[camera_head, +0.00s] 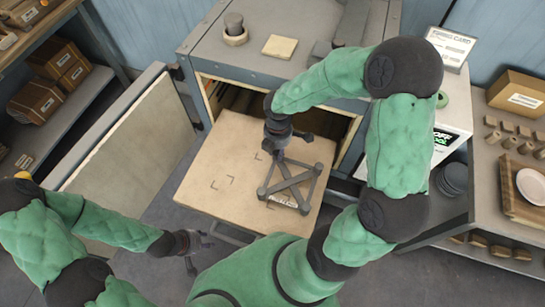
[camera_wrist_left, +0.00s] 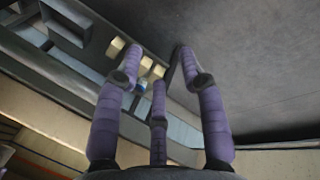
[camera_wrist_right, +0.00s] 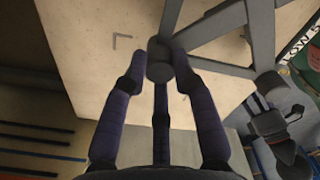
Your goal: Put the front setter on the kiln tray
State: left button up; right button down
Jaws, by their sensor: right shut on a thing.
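The setter (camera_head: 291,182), a dark grey square frame with crossed bars and corner posts, is over the right part of the beige kiln tray (camera_head: 200,165). My right gripper (camera_head: 279,150) is shut on its far left corner post. In the right wrist view the fingers (camera_wrist_right: 160,75) close around that post (camera_wrist_right: 160,52), with the frame's bars running beyond it. I cannot tell whether the setter touches the tray. My left gripper (camera_head: 196,243) is open and empty, low beside the tray's near left corner; its fingers stand apart in the left wrist view (camera_wrist_left: 160,65).
The kiln (camera_head: 255,62) stands behind the tray, its door (camera_head: 135,165) swung open at left. Corner marks (camera_head: 222,183) show on the tray's bare left part. Shelves with boxes (camera_head: 70,65) are at left; a bench with a wooden tray (camera_head: 515,195) is at right.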

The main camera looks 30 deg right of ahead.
jog(key=shift+w+a+f, duration=0.25)
jog(key=shift+w+f, duration=0.1)
jog(key=shift+f, duration=0.15)
jog(key=shift+w+a+f, duration=0.2)
jog(key=shift+w+f, duration=0.1)
jog(key=shift+f, duration=0.2)
jog(key=shift+w+f+b, duration=0.1)
jog(key=shift+f+b, duration=0.75)
jog(key=shift+f, duration=0.8)
jog(key=c, duration=1)
grip_release()
notch_tip(320, 180, up, 12)
jog(key=p, duration=0.3)
jog(key=shift+p, duration=0.3)
